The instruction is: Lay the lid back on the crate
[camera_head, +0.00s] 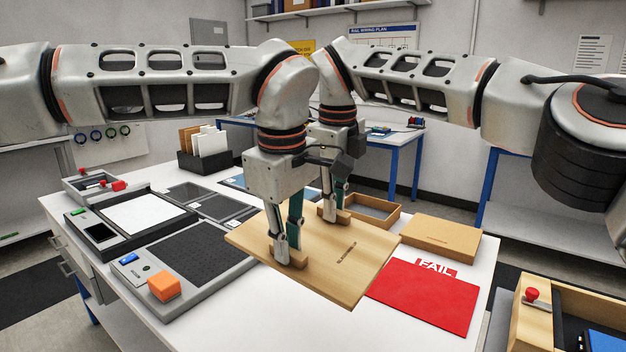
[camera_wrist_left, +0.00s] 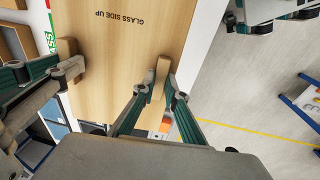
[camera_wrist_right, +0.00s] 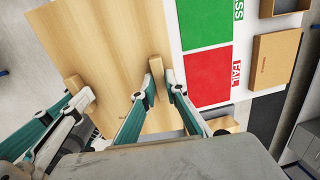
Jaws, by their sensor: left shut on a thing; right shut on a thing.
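The lid (camera_head: 320,275) is a flat wooden board with dark lettering and two wooden grip blocks. It appears held level above the white table. My left gripper (camera_head: 289,252) is shut on the nearer block, also seen in the left wrist view (camera_wrist_left: 155,90). My right gripper (camera_head: 335,207) is shut on the farther block, also seen in the right wrist view (camera_wrist_right: 150,90). An open wooden box (camera_head: 515,328) with dark and blue contents, seemingly the crate, stands at the lower right, partly cut off. The lid is apart from it.
A red FAIL mat (camera_head: 425,297) and a closed cardboard box (camera_head: 440,237) lie right of the lid. A small open tray (camera_head: 378,207) is behind. An orange block (camera_head: 163,287) sits on a test unit at left. A red knob (camera_head: 532,295) stands up by the wooden box.

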